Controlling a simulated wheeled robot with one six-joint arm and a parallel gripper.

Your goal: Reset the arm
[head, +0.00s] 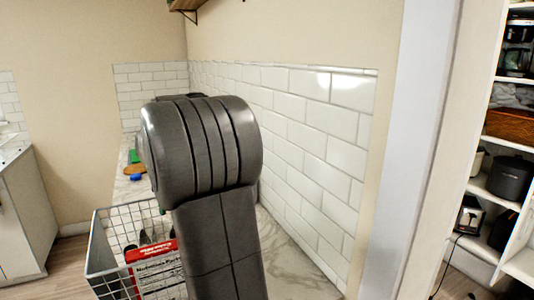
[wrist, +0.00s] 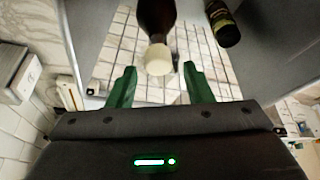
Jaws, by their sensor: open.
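In the wrist view my gripper (wrist: 159,88) is open, with its two green fingers spread apart and nothing held between them. A dark brown bottle (wrist: 156,18) with a cream cap (wrist: 158,58) shows beyond the gap between the fingertips. The cap appears clear of both fingers; its distance is hard to tell. In the head view my raised grey arm fills the middle, and my gripper is hidden there.
A wire basket (head: 108,215) at lower left holds a red and white box (head: 158,272) and dark items. A marble counter (head: 290,255) runs along the tiled wall (head: 315,130). Shelves (head: 480,190) stand at right. The wrist view shows another dark bottle (wrist: 224,25).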

